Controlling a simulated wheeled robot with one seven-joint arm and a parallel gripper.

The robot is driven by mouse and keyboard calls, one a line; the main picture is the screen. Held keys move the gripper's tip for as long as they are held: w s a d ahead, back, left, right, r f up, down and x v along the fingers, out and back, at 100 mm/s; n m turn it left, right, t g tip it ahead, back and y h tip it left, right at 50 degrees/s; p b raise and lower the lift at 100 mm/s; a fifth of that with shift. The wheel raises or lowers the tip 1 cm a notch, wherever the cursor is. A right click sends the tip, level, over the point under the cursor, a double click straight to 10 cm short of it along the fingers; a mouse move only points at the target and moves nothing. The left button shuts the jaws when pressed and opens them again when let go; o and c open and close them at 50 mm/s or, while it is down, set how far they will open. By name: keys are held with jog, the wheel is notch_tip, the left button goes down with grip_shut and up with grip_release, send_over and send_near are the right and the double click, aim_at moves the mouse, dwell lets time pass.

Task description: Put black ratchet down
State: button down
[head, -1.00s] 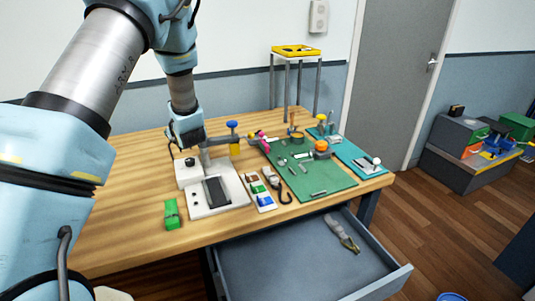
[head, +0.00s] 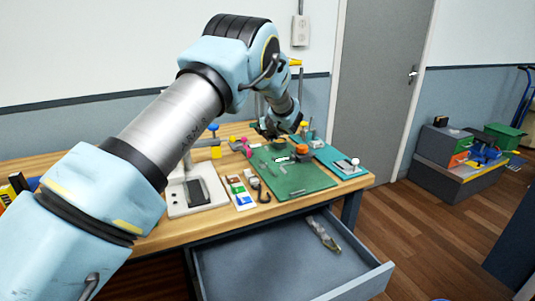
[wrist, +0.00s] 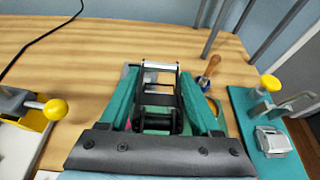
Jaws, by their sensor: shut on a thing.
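The black ratchet (wrist: 158,102) sits between the two teal fingers of my gripper (wrist: 160,85) in the wrist view. It has a dark open frame, a dark spool at the near end and a pale bar at the far end. My gripper is shut on it. In the head view my gripper (head: 272,128) is over the far end of the green mat (head: 312,181) on the workbench. The ratchet is hard to make out there. I cannot tell whether it touches the surface below.
A teal board (wrist: 243,98) with a metal buckle (wrist: 273,141) lies to the right. A wooden-handled tool (wrist: 208,72) stands just beyond my gripper. A yellow knob (wrist: 55,109) is at left. A white device (head: 177,207), cards and a hook are nearby. The drawer (head: 260,262) is open.

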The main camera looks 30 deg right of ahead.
aim_at(261, 153)
notch_tip(261, 153, down, 8)
jog(key=p, duration=0.2)
jog(key=shift+f+p, duration=0.15)
jog(key=shift+p, duration=0.2)
jog(key=shift+f, duration=0.1)
jog(key=shift+f+b, duration=0.3)
jog(key=shift+b, duration=0.2)
jog(key=shift+f+b, duration=0.3)
jog(key=shift+b, duration=0.15)
jog(key=shift+c, duration=1.8)
grip_release()
jog(key=shift+a, duration=0.1)
